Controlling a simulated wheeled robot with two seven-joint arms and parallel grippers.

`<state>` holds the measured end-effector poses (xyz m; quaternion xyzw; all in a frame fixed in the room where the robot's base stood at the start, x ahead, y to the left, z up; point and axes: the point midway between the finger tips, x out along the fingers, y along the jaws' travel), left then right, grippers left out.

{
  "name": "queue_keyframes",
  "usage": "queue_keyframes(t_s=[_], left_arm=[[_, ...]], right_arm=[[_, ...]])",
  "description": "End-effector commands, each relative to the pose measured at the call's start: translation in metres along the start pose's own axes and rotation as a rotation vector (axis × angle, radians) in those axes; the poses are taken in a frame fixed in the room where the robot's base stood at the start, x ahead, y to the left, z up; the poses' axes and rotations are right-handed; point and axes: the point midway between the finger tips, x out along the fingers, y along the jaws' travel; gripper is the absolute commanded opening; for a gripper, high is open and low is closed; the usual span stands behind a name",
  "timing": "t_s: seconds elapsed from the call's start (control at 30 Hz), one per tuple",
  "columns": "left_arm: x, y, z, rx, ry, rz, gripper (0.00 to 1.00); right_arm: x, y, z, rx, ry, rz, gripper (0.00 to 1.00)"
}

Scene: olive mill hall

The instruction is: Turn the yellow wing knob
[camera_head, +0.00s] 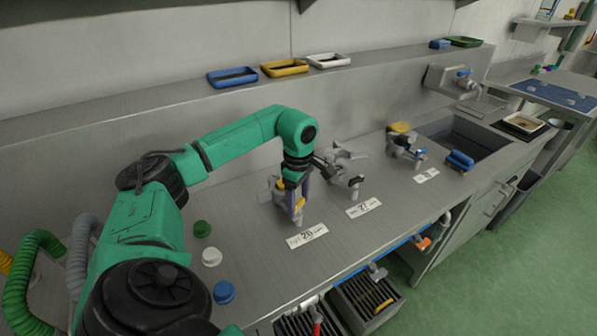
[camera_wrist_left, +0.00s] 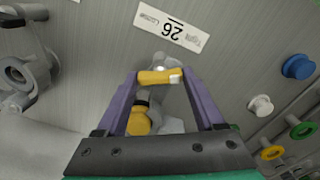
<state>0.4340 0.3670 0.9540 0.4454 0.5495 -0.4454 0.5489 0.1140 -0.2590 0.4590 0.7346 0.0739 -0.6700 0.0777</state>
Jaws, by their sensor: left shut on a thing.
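The yellow wing knob (camera_wrist_left: 158,77) sits on a grey metal fitting (camera_wrist_left: 170,122) on the steel counter. Its yellow wing spans the gap between the tips of my left gripper (camera_wrist_left: 160,80), which is shut on it from both sides. A rounder yellow part (camera_wrist_left: 138,122) shows lower down between the purple fingers. In the head view my left gripper (camera_head: 297,204) points down at the fitting behind the label marked 26 (camera_head: 307,236). The fingers hide much of the knob there. My right gripper is not in view.
Grey fittings with a black handle (camera_head: 354,182) and a blue handle (camera_head: 418,153) stand to the right on the counter (camera_head: 265,262). Green (camera_head: 202,229), white (camera_head: 212,257) and blue (camera_head: 224,292) caps lie to the left. A sink (camera_head: 465,138) is at the right.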

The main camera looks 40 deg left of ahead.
Motion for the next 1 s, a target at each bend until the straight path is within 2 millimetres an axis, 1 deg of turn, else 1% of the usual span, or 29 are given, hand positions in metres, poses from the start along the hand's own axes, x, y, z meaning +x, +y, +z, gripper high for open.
queue_keyframes(t_s=[0.3,0.5,0.7,1.0], left_arm=[[-0.0013,0.0006,-0.0003,0.275,-0.001,0.003,0.14],[-0.0014,0.0007,-0.0003,0.401,-0.001,0.003,0.14],[-0.0016,0.0007,-0.0004,0.474,0.000,0.004,0.14],[-0.0017,0.0009,-0.0004,0.506,0.000,0.004,0.14]], right_arm=[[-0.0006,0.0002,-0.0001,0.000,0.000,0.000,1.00],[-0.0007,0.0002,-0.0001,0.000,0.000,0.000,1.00],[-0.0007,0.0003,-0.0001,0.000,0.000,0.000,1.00],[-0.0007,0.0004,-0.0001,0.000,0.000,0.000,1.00]])
